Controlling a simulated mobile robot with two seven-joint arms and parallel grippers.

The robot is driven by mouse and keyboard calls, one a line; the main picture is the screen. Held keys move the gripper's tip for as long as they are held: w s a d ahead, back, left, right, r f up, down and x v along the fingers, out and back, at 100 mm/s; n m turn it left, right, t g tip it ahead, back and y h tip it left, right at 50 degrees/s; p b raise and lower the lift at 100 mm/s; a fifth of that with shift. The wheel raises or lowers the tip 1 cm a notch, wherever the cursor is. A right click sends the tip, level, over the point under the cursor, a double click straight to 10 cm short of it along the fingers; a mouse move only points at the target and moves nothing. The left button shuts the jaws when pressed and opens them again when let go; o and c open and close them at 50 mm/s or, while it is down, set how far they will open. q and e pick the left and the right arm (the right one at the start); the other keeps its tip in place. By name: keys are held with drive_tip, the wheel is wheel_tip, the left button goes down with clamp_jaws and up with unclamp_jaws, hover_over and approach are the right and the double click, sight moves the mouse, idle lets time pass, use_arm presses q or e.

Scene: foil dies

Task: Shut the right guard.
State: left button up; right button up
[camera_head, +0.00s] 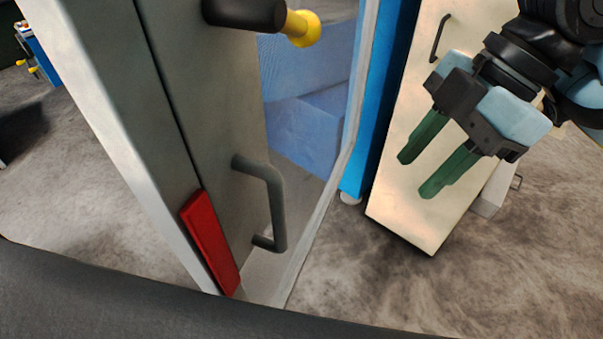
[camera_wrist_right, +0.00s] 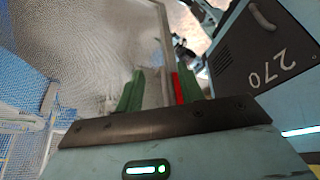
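A grey guard (camera_head: 205,90) with a bar handle (camera_head: 277,207) and a red strip (camera_head: 210,242) stands large at left centre in the head view. A see-through mesh panel (camera_head: 310,110) shows beside it, with blue behind. Which part is the right guard's edge, and how far it stands open, I cannot fully tell. My right gripper (camera_head: 430,168) is at upper right, open and empty, apart from the handle. In the right wrist view its green fingers (camera_wrist_right: 160,90) are spread, with a pale post and a red strip beyond them. My left gripper is not in view.
A cream panel (camera_head: 400,185) with a dark handle (camera_head: 439,38) stands behind my right gripper. A dark cylinder with a yellow knob (camera_head: 303,28) juts out above the bar handle. Grey floor (camera_head: 350,270) is clear at lower centre and right.

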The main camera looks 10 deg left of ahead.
drive_tip(key=s+a, duration=0.6)
drive_tip(key=a, duration=0.4)
drive_tip(key=shift+x, duration=2.25)
drive_tip(key=shift+w, duration=0.15)
drive_tip(key=shift+c, duration=0.4)
clamp_jaws()
